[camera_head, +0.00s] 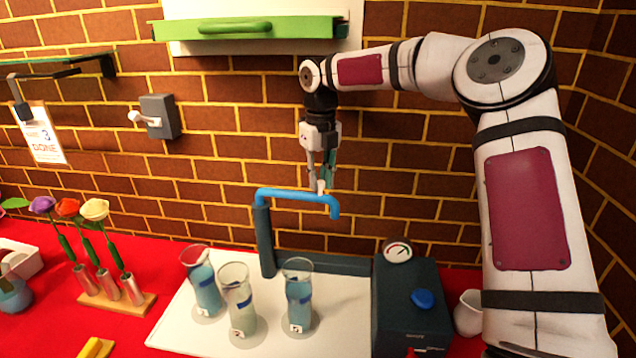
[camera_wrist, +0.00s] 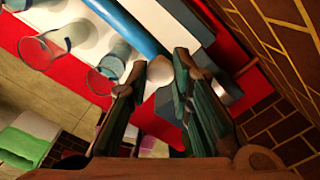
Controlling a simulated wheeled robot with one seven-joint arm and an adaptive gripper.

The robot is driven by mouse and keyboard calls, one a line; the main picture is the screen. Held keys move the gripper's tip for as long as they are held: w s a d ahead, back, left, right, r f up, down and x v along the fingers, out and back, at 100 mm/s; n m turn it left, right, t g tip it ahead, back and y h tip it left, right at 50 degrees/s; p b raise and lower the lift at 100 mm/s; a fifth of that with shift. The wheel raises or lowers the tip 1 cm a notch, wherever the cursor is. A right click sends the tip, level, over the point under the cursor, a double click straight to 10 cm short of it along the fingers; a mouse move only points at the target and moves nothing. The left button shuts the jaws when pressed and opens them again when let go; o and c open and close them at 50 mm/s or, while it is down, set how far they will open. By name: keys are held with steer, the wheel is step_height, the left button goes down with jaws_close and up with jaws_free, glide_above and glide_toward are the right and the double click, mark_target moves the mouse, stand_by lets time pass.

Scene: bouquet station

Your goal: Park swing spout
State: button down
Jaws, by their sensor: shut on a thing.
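The blue swing spout (camera_head: 285,193) sits on a dark blue post (camera_head: 264,240) behind the white tray. Its arm reaches to the right and its tip bends down. My gripper (camera_head: 320,182) points down from above and is shut on a pale knob (camera_head: 320,188) on top of the spout, near its outer end. In the wrist view the pale knob (camera_wrist: 159,71) sits between my gripper's fingertips (camera_wrist: 163,72), with the blue spout (camera_wrist: 135,28) running away behind it.
Several glass vases (camera_head: 238,298) with blue bands stand on the white tray (camera_head: 190,330) in front of the spout. A dark box with a gauge (camera_head: 397,250) and blue button (camera_head: 423,299) stands right of the tray. A flower rack (camera_head: 115,299) is at left. A green-fronted shelf (camera_head: 245,28) hangs above.

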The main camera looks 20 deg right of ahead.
steer(key=shift+w+d, duration=0.2)
steer(key=shift+w, duration=0.05)
steer(key=shift+n, duration=0.3)
steer(key=c, duration=1.4)
jaws_free()
